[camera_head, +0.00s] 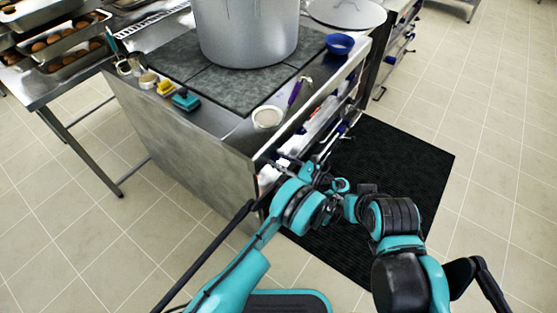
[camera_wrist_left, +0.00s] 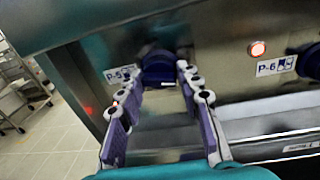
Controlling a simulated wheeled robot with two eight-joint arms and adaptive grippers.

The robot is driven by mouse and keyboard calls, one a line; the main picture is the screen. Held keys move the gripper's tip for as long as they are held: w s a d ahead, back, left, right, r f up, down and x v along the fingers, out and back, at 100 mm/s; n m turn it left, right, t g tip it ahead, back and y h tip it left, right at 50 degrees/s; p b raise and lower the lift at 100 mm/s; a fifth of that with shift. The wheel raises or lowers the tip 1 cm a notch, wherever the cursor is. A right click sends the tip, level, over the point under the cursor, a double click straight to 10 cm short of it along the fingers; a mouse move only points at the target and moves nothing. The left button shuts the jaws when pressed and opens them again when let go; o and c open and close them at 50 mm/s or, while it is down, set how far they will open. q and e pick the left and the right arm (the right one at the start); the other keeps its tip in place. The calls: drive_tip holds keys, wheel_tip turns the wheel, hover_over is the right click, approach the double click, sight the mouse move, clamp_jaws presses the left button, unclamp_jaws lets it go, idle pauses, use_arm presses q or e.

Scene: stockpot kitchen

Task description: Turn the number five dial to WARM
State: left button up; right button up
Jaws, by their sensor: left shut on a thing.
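The number five dial (camera_wrist_left: 160,68) is a dark blue knob on the steel front panel, beside a label (camera_wrist_left: 121,73) reading P-5. In the left wrist view my left gripper (camera_wrist_left: 162,72) has one finger on each side of the dial and is shut on it. In the head view my left gripper (camera_head: 284,161) is at the near end of the stove front, where the dial is hidden. The dial's setting marks, including WARM, are not readable. My right gripper cannot be made out.
A lit red lamp (camera_wrist_left: 257,48), a P-6 label (camera_wrist_left: 276,66) and another dark knob (camera_wrist_left: 307,63) are to the right. A large pot (camera_head: 247,35) stands on the stove top.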

use_arm(q)
drive_tip(key=n, duration=0.5)
drive_tip(key=shift+r, duration=0.15)
drive_tip(key=shift+n+h, duration=0.4)
drive_tip(key=shift+n, duration=1.6)
drive_tip(key=o, duration=1.1)
drive_tip(key=shift+o, duration=0.2)
